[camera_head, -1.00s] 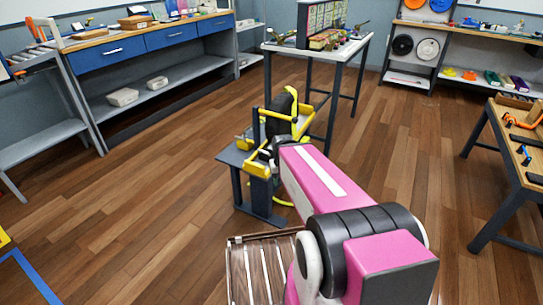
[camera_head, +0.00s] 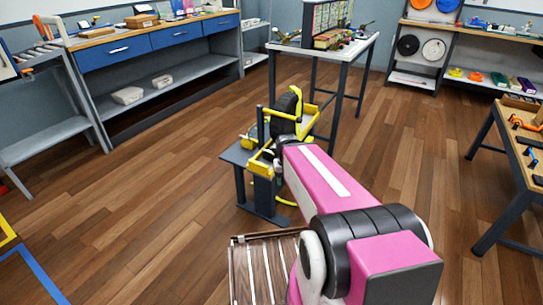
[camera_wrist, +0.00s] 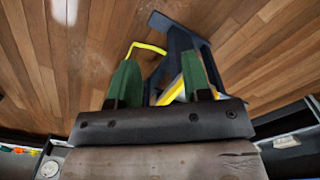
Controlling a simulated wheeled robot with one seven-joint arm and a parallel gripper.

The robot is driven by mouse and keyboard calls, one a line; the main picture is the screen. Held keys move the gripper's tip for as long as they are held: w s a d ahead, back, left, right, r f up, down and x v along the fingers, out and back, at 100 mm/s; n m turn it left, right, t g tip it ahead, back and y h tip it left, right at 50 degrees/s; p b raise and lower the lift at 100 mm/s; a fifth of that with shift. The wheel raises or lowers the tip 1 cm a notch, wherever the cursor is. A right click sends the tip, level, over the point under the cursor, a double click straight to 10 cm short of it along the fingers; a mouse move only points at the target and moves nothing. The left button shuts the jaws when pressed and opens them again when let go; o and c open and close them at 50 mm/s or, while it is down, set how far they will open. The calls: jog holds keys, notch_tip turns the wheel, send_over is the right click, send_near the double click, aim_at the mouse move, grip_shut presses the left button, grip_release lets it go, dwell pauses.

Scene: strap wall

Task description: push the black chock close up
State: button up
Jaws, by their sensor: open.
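A small dark stand (camera_head: 240,155) with yellow rails (camera_head: 284,115) and a black, wheel-like round part (camera_head: 288,103) is in the middle of the head view. I cannot pick out the black chock for certain among its dark parts. My arm reaches to the stand's near right side and hides part of it. In the wrist view my gripper (camera_wrist: 160,80) has its two green fingers apart, with nothing seen held between them. A yellow bar (camera_wrist: 171,92) of the stand shows between and beyond the fingers, and a dark leg (camera_wrist: 181,44) stands behind.
A table with grey legs (camera_head: 343,77) stands close behind the stand. A blue-drawered bench (camera_head: 120,48) is at the left and a wooden workbench (camera_head: 515,155) at the right. A slatted rack (camera_head: 259,272) lies near my arm. The floor left of the stand is clear.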

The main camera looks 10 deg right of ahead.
jog(key=shift+w, duration=0.1)
jog(key=c, duration=0.5)
jog(key=shift+w+a+n, duration=0.1)
jog(key=shift+w+n, duration=0.15)
jog(key=shift+n, duration=0.15)
grip_shut()
jog(key=w+a+n+t+h, duration=0.3)
jog(key=w+a+n, duration=0.4)
jog(key=w+n, duration=0.5)
jog(key=w+a+n+t+h, duration=0.35)
jog(key=w+a+n, duration=0.4)
jog(key=n, duration=0.75)
jog(key=shift+y, duration=0.35)
jog(key=x, duration=0.3)
jog(key=r+x, duration=0.1)
jog(key=x, duration=0.3)
jog(key=w+x, duration=0.1)
jog(key=x, duration=0.3)
jog(key=shift+w+d, duration=0.15)
jog(key=shift+d, duration=0.35)
jog(key=shift+w+d+r, duration=0.2)
jog(key=shift+w+d, duration=1.1)
